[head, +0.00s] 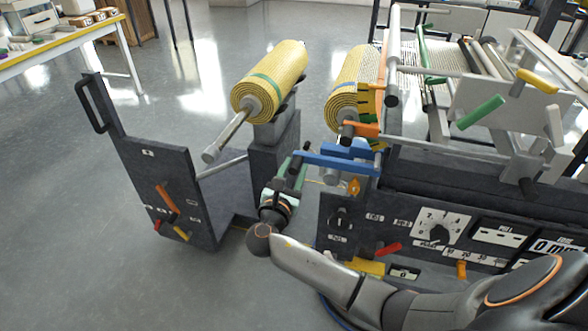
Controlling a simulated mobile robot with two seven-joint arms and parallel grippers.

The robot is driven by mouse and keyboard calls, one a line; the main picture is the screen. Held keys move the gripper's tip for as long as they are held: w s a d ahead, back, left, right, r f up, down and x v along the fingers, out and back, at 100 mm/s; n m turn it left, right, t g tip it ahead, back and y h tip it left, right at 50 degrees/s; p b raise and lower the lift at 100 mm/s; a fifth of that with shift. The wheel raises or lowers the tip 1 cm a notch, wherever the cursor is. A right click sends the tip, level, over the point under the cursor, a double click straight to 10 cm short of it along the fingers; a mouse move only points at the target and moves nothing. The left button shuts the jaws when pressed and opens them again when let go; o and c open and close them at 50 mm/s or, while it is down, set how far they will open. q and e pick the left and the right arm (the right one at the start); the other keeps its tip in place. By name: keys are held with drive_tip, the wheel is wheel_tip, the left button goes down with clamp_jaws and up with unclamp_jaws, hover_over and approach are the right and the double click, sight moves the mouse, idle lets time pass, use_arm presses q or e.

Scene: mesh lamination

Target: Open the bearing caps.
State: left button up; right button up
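My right gripper (298,165) reaches up from the lower right, with its fingertips at the left end of a blue lever-like part (338,163). This blue part sits on the machine below the right-hand yellow mesh roll (353,88) and may belong to a bearing cap. I cannot tell whether the fingers touch it or are closed on it. An orange part (361,130) sits just above, beside the roll's shaft end. Another yellow mesh roll (270,82) rests on a dark stand to the left. My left gripper is not in view.
A dark panel with a handle and coloured levers (160,190) stands at left. The control panel (440,228) with a dial lies right of my gripper, partly behind my arm. Green and yellow handles (481,112) stick out at upper right. Floor at left is clear.

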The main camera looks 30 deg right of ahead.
clamp_jaws()
idle(1.0)
